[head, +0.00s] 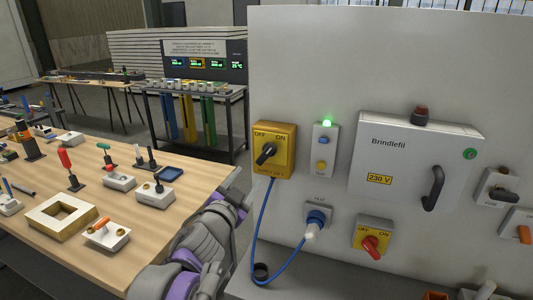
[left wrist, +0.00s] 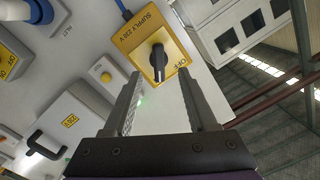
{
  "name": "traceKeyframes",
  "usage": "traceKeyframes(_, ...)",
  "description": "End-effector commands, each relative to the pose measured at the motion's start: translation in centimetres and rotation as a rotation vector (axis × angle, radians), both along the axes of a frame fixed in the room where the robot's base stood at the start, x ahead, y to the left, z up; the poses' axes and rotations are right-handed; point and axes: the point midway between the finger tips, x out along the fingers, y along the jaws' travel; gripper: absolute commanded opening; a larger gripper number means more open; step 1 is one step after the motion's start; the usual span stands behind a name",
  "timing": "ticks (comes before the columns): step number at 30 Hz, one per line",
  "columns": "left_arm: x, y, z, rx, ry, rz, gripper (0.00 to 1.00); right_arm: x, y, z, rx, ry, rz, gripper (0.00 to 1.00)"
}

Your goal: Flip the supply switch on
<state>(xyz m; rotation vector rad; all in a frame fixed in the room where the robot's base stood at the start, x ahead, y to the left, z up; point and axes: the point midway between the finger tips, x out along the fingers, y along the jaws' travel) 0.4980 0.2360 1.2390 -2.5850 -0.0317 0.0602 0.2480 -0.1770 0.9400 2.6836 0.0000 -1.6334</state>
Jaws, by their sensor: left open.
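The yellow supply switch box (head: 288,137) is on the grey panel, with OFF at upper left and ON at upper right. Its black rotary knob (head: 265,153) slants from lower left to upper right in the head view. The left wrist view shows the yellow box (left wrist: 131,38) and the black knob (left wrist: 158,62) from close by. My left gripper (left wrist: 159,72) is open, its two fingers on either side of the knob's line and apart from it, with nothing held. In the head view my left arm shows beside the panel edge, but its fingertips are hidden. My right gripper is not in view.
A white box (head: 325,160) with a lit green lamp is right of the switch. A blue cable (head: 260,215) loops below it to a blue plug (head: 317,217). A grey cabinet (head: 405,160) and a red-knob switch (head: 372,243) are farther right. A wooden table (head: 130,260) stands left.

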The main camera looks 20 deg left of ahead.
Motion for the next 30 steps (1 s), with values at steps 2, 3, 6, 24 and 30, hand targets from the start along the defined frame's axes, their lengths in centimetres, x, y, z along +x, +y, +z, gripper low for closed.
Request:
traceKeyframes(2,0.7,-0.5,1.1,0.025,-0.025,-0.043,0.57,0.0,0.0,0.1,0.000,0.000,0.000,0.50)
traceKeyframes(3,0.9,-0.7,1.3,0.035,-0.031,-0.055,0.57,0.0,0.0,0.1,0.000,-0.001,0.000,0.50)
traceKeyframes(6,1.6,-1.0,1.6,0.041,-0.038,-0.069,0.57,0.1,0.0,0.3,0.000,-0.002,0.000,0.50)
traceKeyframes(24,10.6,-1.2,1.7,0.040,-0.038,-0.066,0.57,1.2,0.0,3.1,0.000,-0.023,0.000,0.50)
traceKeyframes(30,11.6,-1.2,1.5,0.040,-0.037,-0.065,0.57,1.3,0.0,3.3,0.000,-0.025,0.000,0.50)
